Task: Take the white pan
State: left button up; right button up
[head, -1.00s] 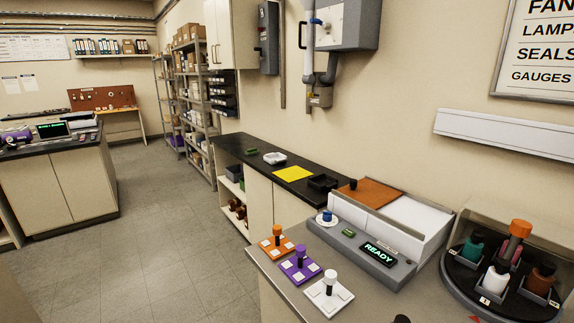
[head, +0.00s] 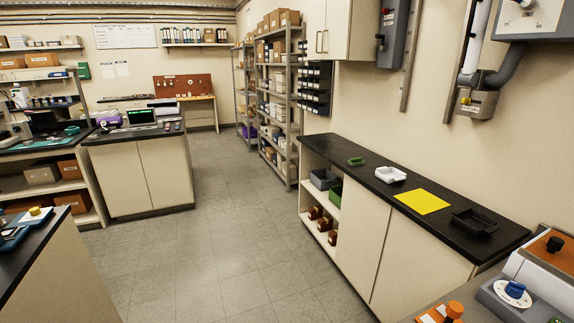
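A small white pan (head: 390,174) sits on the black counter top along the right wall, in the head view. It lies between a green tray-like piece (head: 356,161) and a yellow sheet (head: 421,202). It looks shallow and open at the top, and nothing touches it. Neither of my grippers shows in the head view.
The black counter (head: 345,155) has open shelves with bins at its left end. A black tray (head: 473,222) sits near its right end. A grey bench with a blue knob (head: 514,290) is at lower right. The grey floor (head: 215,230) in the middle is clear.

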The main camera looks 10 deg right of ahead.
aim_at(389, 175)
jog(key=i+j, duration=0.15)
jog(key=i, duration=0.45)
jog(key=i+j, duration=0.15)
jog(key=i, duration=0.45)
jog(key=z, duration=0.05)
